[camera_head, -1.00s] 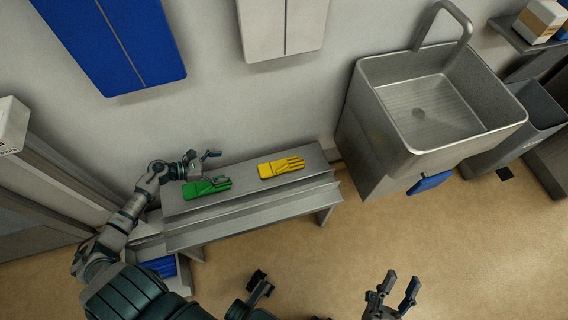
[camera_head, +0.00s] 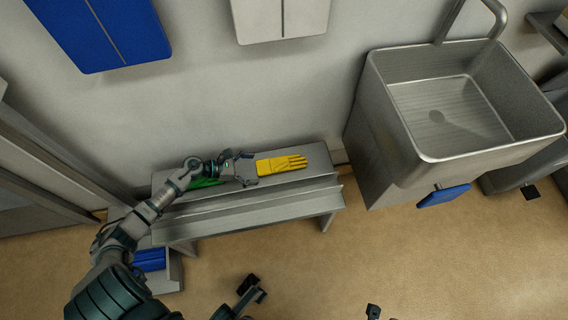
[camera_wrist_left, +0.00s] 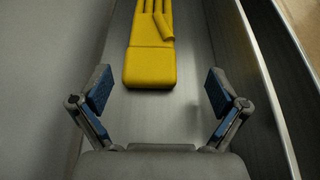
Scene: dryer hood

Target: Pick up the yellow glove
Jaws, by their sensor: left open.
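The yellow glove (camera_head: 281,165) lies flat on the grey bench, its fingers pointing right in the head view. In the left wrist view the glove (camera_wrist_left: 151,66) lies ahead, cuff end nearest me. My left gripper (camera_head: 245,169) is open and empty, just left of the cuff. Its fingers also show in the left wrist view (camera_wrist_left: 159,92), spread wider than the glove, with the cuff at about the level of the fingertips. What looks like a tip of my right gripper (camera_head: 373,312) shows at the bottom edge; the rest is out of frame.
A green glove (camera_head: 207,182) lies on the bench (camera_head: 318,158), partly hidden by my left arm. The bench stands along the wall, with a raised ledge on its near side. A metal sink (camera_head: 388,150) stands to the right. Blue (camera_head: 100,35) and white (camera_head: 280,18) panels hang above.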

